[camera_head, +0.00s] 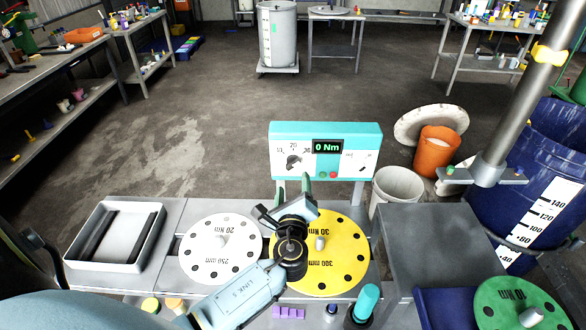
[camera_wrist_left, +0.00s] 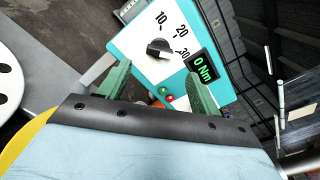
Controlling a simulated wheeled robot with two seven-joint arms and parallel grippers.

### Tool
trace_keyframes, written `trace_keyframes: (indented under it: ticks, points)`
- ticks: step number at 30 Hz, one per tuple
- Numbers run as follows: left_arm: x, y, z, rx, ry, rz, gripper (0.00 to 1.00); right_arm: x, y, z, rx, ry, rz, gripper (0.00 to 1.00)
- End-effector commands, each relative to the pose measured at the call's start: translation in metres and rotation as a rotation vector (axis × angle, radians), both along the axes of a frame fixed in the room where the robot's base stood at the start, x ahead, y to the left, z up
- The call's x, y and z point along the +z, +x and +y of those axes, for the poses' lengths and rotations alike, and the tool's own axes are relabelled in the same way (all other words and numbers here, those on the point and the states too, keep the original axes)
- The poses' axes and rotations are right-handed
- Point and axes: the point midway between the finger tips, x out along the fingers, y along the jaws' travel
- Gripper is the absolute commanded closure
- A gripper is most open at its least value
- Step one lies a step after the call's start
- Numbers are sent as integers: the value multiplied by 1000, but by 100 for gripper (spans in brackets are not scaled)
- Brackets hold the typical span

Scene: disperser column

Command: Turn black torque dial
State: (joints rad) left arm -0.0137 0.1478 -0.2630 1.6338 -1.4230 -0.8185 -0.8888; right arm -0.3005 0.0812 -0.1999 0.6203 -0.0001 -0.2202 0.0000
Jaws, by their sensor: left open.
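The black torque dial (camera_head: 293,162) is on the left side of the white and teal control panel (camera_head: 325,136), with numbers around it. In the left wrist view the dial (camera_wrist_left: 159,48) shows below the marks 10, 20 and 30, and the display (camera_wrist_left: 203,66) reads 0 Nm. My left gripper (camera_head: 293,186) is in front of and below the panel. Its two green fingers are apart and empty in the left wrist view (camera_wrist_left: 158,88), with the dial beyond them, not touched. My right gripper is not in view.
A white disc (camera_head: 207,262) and a yellow disc (camera_head: 345,262) lie on the bench under my left arm. A grey tray (camera_head: 72,252) stands at the left. A grey table (camera_head: 440,250), a white bucket (camera_head: 398,186) and a metal pole (camera_head: 515,105) are at the right.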

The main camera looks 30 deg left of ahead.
Motion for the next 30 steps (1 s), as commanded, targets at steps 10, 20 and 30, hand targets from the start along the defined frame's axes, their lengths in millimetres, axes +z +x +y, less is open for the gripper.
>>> trace_keyframes:
  ticks: [10,20,30]
  points:
    - [0,51,32,1,-1,-1,36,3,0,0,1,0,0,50]
    - [0,60,37,1,-3,-1,36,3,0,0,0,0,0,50]
    - [0,59,37,1,-2,0,66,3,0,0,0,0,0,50]
